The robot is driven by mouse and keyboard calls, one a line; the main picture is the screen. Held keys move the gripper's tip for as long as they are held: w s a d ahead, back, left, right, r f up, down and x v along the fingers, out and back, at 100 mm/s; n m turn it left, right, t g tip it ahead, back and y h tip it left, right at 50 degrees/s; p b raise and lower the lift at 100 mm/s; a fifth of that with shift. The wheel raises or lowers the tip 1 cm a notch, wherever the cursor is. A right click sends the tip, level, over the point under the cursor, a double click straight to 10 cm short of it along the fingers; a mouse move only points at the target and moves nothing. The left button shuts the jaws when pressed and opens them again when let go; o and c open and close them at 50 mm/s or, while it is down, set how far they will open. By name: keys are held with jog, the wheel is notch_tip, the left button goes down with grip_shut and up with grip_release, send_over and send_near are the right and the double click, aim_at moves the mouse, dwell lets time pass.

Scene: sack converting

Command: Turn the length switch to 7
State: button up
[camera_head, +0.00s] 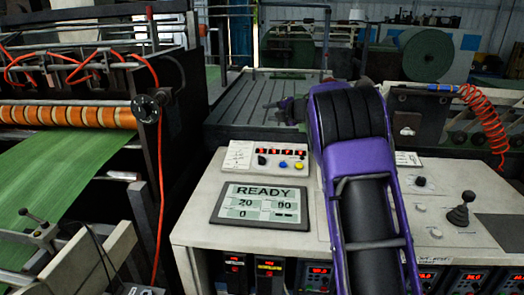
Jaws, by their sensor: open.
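The control desk (205,232) carries a small panel (238,153) with red-lit digits, a dark knob (262,160), and blue and yellow buttons. A black knob (420,181) stands on the desk right of my arm. I cannot tell which knob is the length switch, and no switch setting is readable. My purple and black arm crosses the desk and hides its middle. My gripper (270,105) shows small and dark beyond the panel, in front of the ribbed grey platform. It is apart from the knobs, and nothing shows in it.
A tilted screen (264,206) on the desk reads READY, with numbers below. A black joystick (461,210) rises at the right. A coiled orange hose (484,118) hangs at the back right. A machine with green sheet (62,165) stands at the left. The ribbed platform (235,95) looks clear.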

jog(key=s+a+n+g+p, duration=0.1)
jog(key=s+a+n+g, duration=0.25)
jog(key=n, duration=0.45)
jog(key=n+g+h+p, duration=0.1)
jog(key=n+g+h, duration=0.45)
jog(key=n, duration=0.25)
send_near(262, 157)
jog(key=shift+t, duration=0.5)
jog(key=x, duration=0.8)
jog(key=shift+s+a+f, duration=0.1)
jog(key=shift+s+f, duration=0.1)
jog(key=shift+f, duration=0.2)
jog(key=shift+c, duration=0.3)
grip_shut()
